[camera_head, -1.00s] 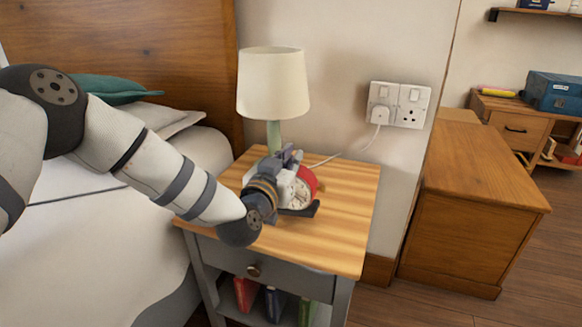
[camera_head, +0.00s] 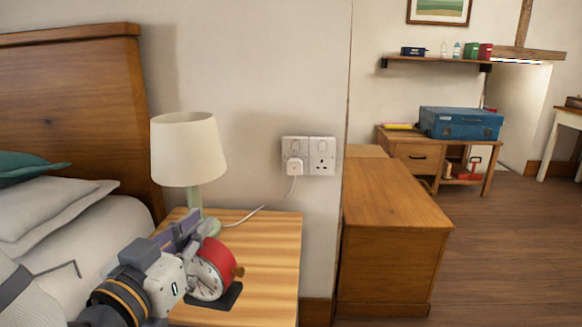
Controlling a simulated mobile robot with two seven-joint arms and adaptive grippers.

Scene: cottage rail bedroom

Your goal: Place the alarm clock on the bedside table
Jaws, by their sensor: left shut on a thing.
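The alarm clock (camera_head: 213,268) is red with a white round face and appears upright over the middle of the bedside table. My left gripper (camera_head: 192,255) is shut on it from the left, and its fingers hide part of the clock's left side. A dark flat piece shows under the clock; I cannot tell whether the clock's weight rests on the table. The bedside table (camera_head: 268,245) has a light striped wooden top, cut off by the bottom of the picture. My right gripper is not in view.
A lamp (camera_head: 187,150) with a cream shade stands at the table's back left, its cord running to a wall socket (camera_head: 308,156). The bed with pillows (camera_head: 50,210) is at the left. A wooden chest (camera_head: 393,235) stands to the right. The table's right part is bare.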

